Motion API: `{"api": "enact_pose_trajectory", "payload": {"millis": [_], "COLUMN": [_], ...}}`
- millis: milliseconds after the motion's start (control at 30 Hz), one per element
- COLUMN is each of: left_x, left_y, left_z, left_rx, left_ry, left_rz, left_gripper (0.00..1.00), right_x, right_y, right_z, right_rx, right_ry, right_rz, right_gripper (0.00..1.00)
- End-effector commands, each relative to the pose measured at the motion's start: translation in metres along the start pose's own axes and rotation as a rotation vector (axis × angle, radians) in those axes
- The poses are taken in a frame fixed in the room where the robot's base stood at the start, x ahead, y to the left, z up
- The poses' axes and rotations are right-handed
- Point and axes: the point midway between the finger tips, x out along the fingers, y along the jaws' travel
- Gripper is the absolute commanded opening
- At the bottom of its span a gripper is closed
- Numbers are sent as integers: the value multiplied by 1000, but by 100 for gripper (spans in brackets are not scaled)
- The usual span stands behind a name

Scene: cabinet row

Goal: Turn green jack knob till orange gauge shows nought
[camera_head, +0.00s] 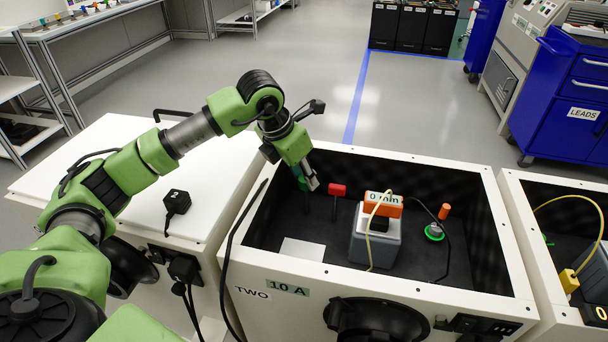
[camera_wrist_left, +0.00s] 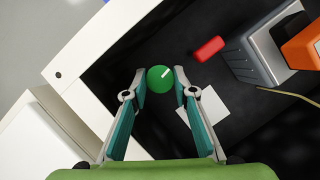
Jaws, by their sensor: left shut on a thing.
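The green jack knob (camera_wrist_left: 160,79), round with a white mark pointing up and right, sits between the fingertips of my left gripper (camera_wrist_left: 160,73) in the left wrist view. The gripper is shut on it from both sides. In the head view my left gripper (camera_head: 311,182) reaches down into the back left of the black-lined cabinet bay, and the knob is mostly hidden there. The orange gauge (camera_head: 394,208) stands on a grey block; its display seems to read 0 mm. The gauge's orange side (camera_wrist_left: 304,48) shows at the right of the left wrist view. My right gripper is not in view.
A red-topped lever (camera_head: 337,189) stands between my gripper and the grey block (camera_head: 363,247). A white card (camera_head: 302,252) lies on the bay floor. A cream cable hangs over the gauge. An orange-topped post and a green-ringed part (camera_head: 434,232) are further right.

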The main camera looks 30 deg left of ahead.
Motion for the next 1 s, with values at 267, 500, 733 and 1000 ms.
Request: {"api": "enact_pose_trajectory", "payload": {"millis": [267, 500, 733, 1000], "left_x": [0, 0, 0, 1], "left_y": [0, 0, 2, 3], "left_z": [0, 0, 0, 0], "left_rx": [0, 3, 81, 287], "left_ry": [-1, 0, 0, 0], "left_rz": [0, -1, -34, -120], "left_gripper": [42, 42, 42, 42], "right_x": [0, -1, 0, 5], "right_y": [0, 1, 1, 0], "right_z": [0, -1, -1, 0], "right_rx": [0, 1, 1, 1], "right_ry": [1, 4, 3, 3], "right_rz": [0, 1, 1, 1], "right_gripper": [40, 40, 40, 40]}}
